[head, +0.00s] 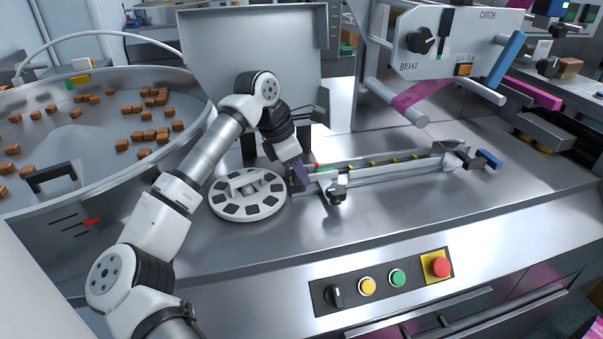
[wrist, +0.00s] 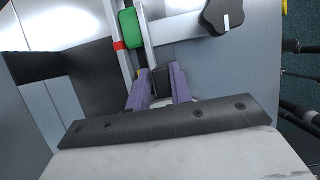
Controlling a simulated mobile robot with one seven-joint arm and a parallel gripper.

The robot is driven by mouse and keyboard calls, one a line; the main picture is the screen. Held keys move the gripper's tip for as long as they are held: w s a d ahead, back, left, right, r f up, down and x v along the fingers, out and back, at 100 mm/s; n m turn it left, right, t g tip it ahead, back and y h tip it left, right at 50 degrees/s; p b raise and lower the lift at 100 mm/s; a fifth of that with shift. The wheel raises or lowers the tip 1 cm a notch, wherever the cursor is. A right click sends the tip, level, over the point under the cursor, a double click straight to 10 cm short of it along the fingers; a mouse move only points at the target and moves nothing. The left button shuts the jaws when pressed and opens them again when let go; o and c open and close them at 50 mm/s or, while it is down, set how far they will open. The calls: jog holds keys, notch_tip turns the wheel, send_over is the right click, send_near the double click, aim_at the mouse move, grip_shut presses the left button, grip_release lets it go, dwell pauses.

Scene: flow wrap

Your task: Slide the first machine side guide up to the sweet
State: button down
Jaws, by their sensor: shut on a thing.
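The green sweet (wrist: 129,31) lies in the narrow channel between two pale metal side guides. In the head view the sweet (head: 322,170) is small, at the channel's left end. The near side guide (wrist: 147,38) runs close along the sweet's right side in the wrist view; whether they touch I cannot tell. My gripper (wrist: 160,88), with purple fingers, is shut on a black tab (wrist: 161,78) at this guide's end. In the head view my gripper (head: 299,178) is low over the bench at the channel's left end.
A black clamp knob (head: 337,193) stands in front of the guides; it is at upper right in the wrist view (wrist: 223,14). A round slotted disc (head: 248,194) is left of my gripper. A large bowl of brown sweets (head: 100,160) is farther left.

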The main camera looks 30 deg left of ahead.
jog(key=c, duration=1.4)
grip_release()
jog(key=shift+o, duration=0.2)
jog(key=shift+r, duration=0.1)
jog(key=b+v, duration=0.1)
jog(key=v, duration=1.2)
jog(key=shift+r, duration=0.35)
jog(key=shift+s+a+f, duration=0.1)
jog(key=shift+s, duration=0.1)
